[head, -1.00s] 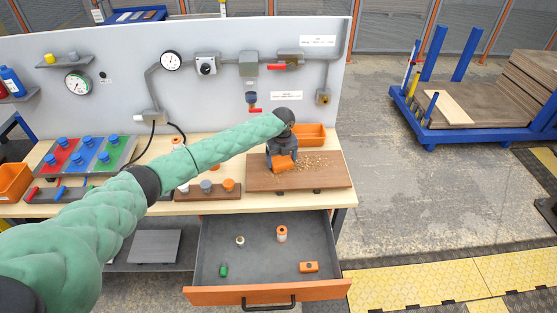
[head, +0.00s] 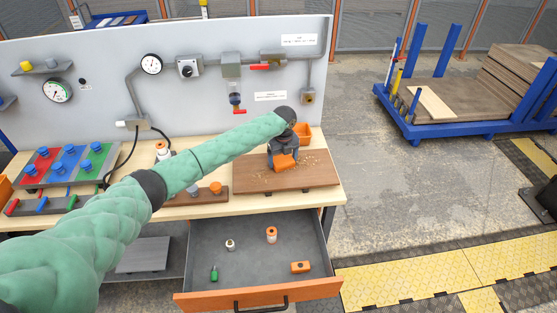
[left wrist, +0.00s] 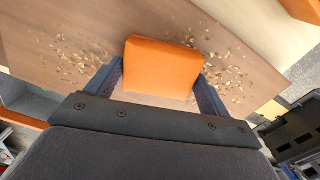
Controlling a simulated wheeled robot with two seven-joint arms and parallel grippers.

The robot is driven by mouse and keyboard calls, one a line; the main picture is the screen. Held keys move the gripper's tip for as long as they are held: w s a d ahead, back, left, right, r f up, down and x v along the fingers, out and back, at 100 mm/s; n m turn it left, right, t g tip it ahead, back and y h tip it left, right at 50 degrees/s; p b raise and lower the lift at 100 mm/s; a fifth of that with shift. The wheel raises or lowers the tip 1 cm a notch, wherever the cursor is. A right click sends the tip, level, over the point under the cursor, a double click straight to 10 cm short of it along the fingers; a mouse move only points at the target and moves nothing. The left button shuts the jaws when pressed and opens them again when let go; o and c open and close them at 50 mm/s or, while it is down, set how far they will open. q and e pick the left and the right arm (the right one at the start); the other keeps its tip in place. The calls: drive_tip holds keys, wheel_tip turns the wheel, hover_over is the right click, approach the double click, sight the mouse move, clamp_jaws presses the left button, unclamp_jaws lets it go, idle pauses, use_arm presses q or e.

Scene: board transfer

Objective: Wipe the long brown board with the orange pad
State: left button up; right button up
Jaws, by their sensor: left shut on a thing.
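The long brown board (head: 255,181) lies on the right part of the workbench top. Light crumbs (head: 318,163) are scattered over it, mostly on its right and far part in the head view. The orange pad (head: 284,162) is at the middle of the board, gripped by my left gripper (head: 283,153). In the left wrist view the orange pad (left wrist: 162,66) sits between the two fingers, with crumbs on both sides of it on the board (left wrist: 40,30). I cannot tell whether the pad touches the board. My right gripper is not in view.
An open drawer (head: 258,287) with several small items juts out below the board. An orange bin (head: 303,133) stands behind the board. A strip with knobs (head: 205,196) lies left of it. A panel with gauges and pipes (head: 200,95) rises behind the bench.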

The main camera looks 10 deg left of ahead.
sight(316, 163)
use_arm(q)
drive_tip(key=shift+w+d+b, duration=0.25)
drive_tip(key=shift+w+d, duration=0.05)
drive_tip(key=shift+d, duration=0.8)
drive_tip(key=shift+w+d+b, duration=0.3)
drive_tip(key=shift+w+d, duration=0.05)
drive_tip(key=shift+d, duration=0.75)
drive_tip(key=shift+w+d+b, duration=0.25)
drive_tip(key=shift+w+d, duration=0.05)
drive_tip(key=shift+d, duration=0.8)
drive_tip(key=shift+w+d+f+b, duration=0.15)
drive_tip(key=shift+d+b, duration=0.1)
drive_tip(key=shift+d, duration=0.4)
drive_tip(key=shift+w+d+r+b, duration=0.15)
drive_tip(key=shift+d+b, duration=0.15)
drive_tip(key=shift+d, duration=0.3)
drive_tip(key=shift+w+d+f+b, duration=0.15)
drive_tip(key=shift+d+b, duration=0.1)
drive_tip(key=shift+d, duration=0.4)
drive_tip(key=shift+w+d+b, duration=0.2)
drive_tip(key=shift+d+b, duration=0.05)
drive_tip(key=shift+d, duration=0.4)
drive_tip(key=shift+w+d+b, duration=0.2)
drive_tip(key=shift+d, duration=0.4)
drive_tip(key=shift+r, duration=0.2)
drive_tip(key=shift+r+p, duration=1.8)
drive_tip(key=shift+r, duration=1.15)
drive_tip(key=shift+r+p, duration=0.95)
drive_tip(key=shift+r, duration=0.55)
